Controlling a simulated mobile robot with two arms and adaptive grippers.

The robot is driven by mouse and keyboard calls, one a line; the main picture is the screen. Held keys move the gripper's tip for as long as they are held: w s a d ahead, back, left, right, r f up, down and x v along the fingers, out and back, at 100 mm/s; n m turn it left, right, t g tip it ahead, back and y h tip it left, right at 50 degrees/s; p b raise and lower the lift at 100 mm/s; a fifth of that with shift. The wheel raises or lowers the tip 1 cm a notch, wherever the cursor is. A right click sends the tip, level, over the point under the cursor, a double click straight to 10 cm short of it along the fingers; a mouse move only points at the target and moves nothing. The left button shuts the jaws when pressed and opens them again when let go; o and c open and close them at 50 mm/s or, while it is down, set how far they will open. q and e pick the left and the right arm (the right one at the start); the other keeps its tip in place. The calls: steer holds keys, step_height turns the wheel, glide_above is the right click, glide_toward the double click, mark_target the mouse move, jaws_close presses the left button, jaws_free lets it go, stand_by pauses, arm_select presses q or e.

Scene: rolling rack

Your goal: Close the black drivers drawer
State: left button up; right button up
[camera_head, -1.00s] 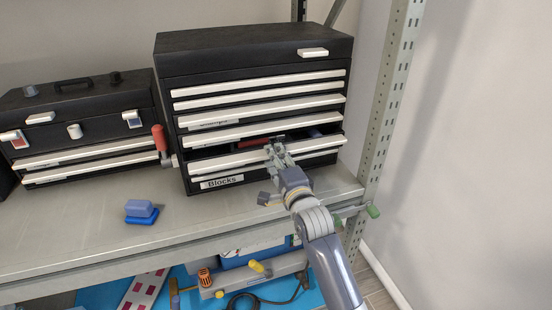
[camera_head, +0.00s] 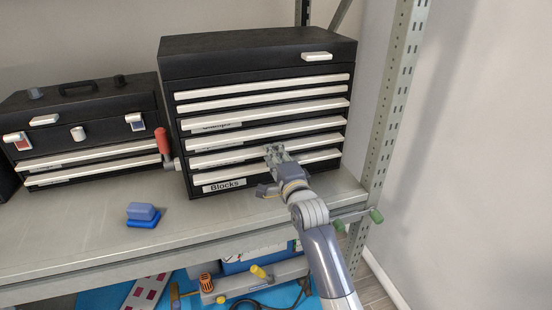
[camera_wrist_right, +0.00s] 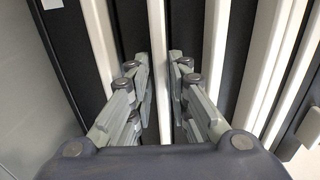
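The black drawer chest (camera_head: 258,52) stands on the shelf, with several drawers with white front strips. The drawer with its strip at my gripper's height (camera_head: 225,159), just above the one labelled Blocks (camera_head: 224,186), looks about in line with the others; no inside shows. Its label is too small to read. My right gripper (camera_head: 276,153) is at this drawer's front. In the right wrist view, the fingers (camera_wrist_right: 159,80) are apart, with a white strip (camera_wrist_right: 158,40) running between them; I cannot tell whether they touch it. My left gripper is not in view.
A smaller black toolbox (camera_head: 85,115) stands to the left, with a red-handled clamp (camera_head: 162,142) between the two. A blue block-like object (camera_head: 142,214) lies on the shelf (camera_head: 80,235). A metal rack post (camera_head: 390,110) rises close on the right.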

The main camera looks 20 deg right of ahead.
steer(key=shift+o, duration=0.2)
steer(key=s, duration=1.2)
steer(key=shift+d, duration=0.2)
